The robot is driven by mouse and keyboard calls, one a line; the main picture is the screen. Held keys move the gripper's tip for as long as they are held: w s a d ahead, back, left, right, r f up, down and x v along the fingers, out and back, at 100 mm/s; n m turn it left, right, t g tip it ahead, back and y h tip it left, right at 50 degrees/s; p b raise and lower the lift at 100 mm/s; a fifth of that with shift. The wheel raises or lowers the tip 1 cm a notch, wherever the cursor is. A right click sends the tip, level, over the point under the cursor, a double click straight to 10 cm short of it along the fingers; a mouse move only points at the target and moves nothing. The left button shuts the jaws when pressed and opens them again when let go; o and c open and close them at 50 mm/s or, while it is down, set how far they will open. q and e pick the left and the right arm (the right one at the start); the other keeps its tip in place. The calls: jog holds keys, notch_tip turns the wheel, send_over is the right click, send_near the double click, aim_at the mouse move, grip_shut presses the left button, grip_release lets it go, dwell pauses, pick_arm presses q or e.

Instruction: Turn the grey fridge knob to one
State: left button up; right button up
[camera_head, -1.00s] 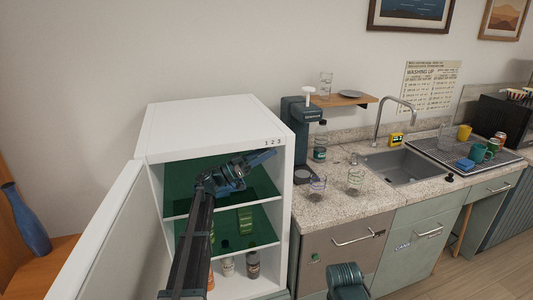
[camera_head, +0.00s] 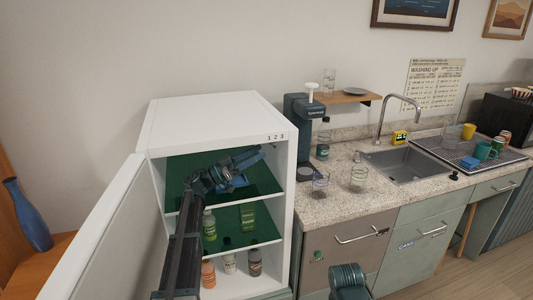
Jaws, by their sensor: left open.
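A white fridge (camera_head: 205,122) stands open, with its door (camera_head: 105,235) swung out to the left. The digits 1 2 3 (camera_head: 275,137) are printed at the upper right of its front. The grey knob cannot be made out; my left arm and gripper cover part of the inside. My left gripper (camera_head: 250,166) is open and empty, in the mouth of the upper compartment, below and left of the digits. Whether it touches anything inside cannot be told.
Below the gripper, a green carton (camera_head: 247,216) and a green bottle (camera_head: 209,226) are on a shelf, with several bottles at the bottom. To the right, a stone counter (camera_head: 325,208) carries a drink machine (camera_head: 302,125), glasses and a sink (camera_head: 400,163).

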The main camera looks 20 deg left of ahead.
pick_arm(q)
jog(key=b+v, duration=0.2)
jog(key=v, duration=0.6)
jog(key=shift+s+a+b, duration=0.2)
jog(key=shift+a+b, duration=0.1)
jog(key=shift+b, duration=0.05)
jog(key=shift+s+f, duration=0.1)
